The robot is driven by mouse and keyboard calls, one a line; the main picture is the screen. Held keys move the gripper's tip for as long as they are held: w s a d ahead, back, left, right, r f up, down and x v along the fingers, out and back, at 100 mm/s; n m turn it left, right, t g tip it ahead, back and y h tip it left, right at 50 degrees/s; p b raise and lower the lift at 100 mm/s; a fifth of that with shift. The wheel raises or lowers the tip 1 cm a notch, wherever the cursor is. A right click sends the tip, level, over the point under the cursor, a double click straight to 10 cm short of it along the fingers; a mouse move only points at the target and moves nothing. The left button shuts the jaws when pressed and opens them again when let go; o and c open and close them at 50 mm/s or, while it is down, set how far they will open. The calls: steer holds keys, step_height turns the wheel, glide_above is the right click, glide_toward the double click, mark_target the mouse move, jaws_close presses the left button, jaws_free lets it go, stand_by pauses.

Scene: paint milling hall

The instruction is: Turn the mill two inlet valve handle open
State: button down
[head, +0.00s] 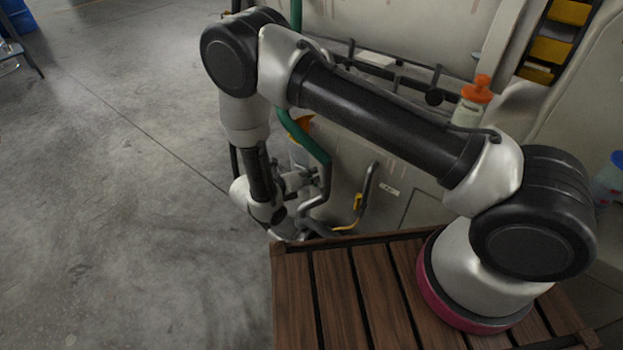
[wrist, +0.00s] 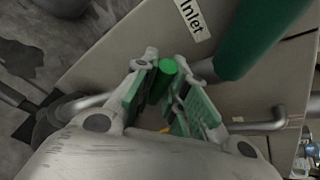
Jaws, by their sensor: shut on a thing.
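A green valve handle (wrist: 166,68) with a round end sits between the fingers of my gripper (wrist: 160,80) in the wrist view. My gripper is shut on it, with a green-padded finger on each side. A white label (wrist: 192,14) reading "Inlet" is on the panel just above the handle; no mill number is readable. The valve body is mostly hidden behind the fingers. In the head view my arm reaches down beside the machine, and the handle and fingertips cannot be made out there.
A thick green pipe (wrist: 258,38) runs close to the right of the fingers, and it also shows in the head view (head: 314,148). Grey metal pipes (wrist: 262,126) lie below. An orange-capped bottle (head: 470,104) stands on the machine. Open floor (head: 120,220) lies to the left.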

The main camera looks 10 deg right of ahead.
steer(key=shift+s+d+r+m+t+y, duration=0.45)
steer(key=shift+s+d+m+t+y, duration=0.3)
steer(key=shift+m, duration=0.35)
steer(key=shift+s+d+r+m+t+y, duration=0.1)
steer(key=shift+s+d+m+t+y, duration=0.2)
steer(key=shift+m, duration=0.3)
steer(key=shift+s+d+m+t+y, duration=0.2)
steer(key=shift+m+t+y, duration=0.15)
steer(key=shift+m, duration=0.25)
steer(key=c, duration=1.4)
jaws_free()
steer(key=shift+c, duration=0.2)
steer(key=shift+s, duration=0.1)
steer(key=v, duration=0.7)
steer(key=shift+s, duration=0.15)
steer(key=shift+r, duration=0.1)
